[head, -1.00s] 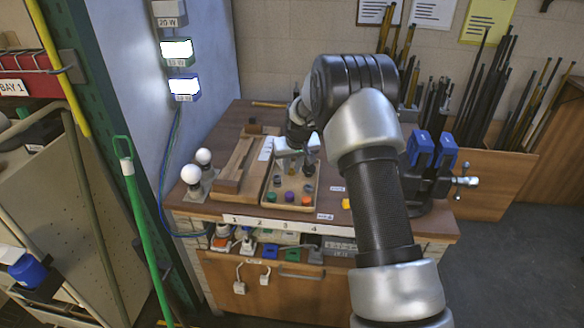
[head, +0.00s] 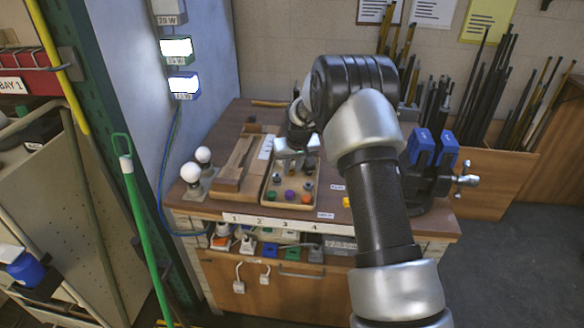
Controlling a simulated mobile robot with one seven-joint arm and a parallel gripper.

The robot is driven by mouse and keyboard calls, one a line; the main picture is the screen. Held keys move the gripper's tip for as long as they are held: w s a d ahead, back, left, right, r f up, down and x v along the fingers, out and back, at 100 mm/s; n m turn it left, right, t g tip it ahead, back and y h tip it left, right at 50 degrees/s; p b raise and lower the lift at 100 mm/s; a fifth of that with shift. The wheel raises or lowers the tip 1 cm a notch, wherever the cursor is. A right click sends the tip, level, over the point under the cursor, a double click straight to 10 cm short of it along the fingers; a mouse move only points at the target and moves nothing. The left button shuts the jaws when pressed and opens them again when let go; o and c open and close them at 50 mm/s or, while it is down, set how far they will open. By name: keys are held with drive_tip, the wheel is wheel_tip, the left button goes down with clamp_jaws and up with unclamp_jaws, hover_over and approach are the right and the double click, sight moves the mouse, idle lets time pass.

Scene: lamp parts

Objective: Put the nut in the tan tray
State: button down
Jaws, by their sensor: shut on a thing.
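The tan tray (head: 290,208) is a shallow open tray on the workbench, left of my arm. It holds several small parts in purple, orange, green and dark colours. My gripper (head: 297,165) is over the far half of the tray, pointing down. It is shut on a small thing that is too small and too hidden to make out. I cannot pick out the nut for certain, nor tell whether the gripper touches the tray.
A blue-jawed vise (head: 430,150) is at the bench's right. A numbered strip (head: 285,225) runs along the front edge. My forearm hides part of the bench.

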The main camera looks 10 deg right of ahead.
drive_tip(key=c, duration=1.5)
unclamp_jaws()
drive_tip(key=shift+r, duration=0.1)
drive_tip(key=s+f+p+v, duration=0.1)
drive_tip(key=s+v, duration=0.1)
drive_tip(key=v, duration=1.2)
drive_tip(key=s+a+f+p+v, duration=0.1)
drive_tip(key=s+v, duration=0.1)
drive_tip(key=v, duration=1.2)
drive_tip(key=s+r+m+t, duration=0.1)
drive_tip(key=s+r, duration=0.1)
drive_tip(key=s, duration=1.2)
drive_tip(key=s+r, duration=0.2)
drive_tip(key=s, duration=1.2)
drive_tip(key=r+p, duration=0.9)
drive_tip(key=s+r+p, duration=0.1)
drive_tip(key=r+p, duration=0.3)
drive_tip(key=shift+r+p, duration=0.2)
drive_tip(key=shift+p, duration=0.1)
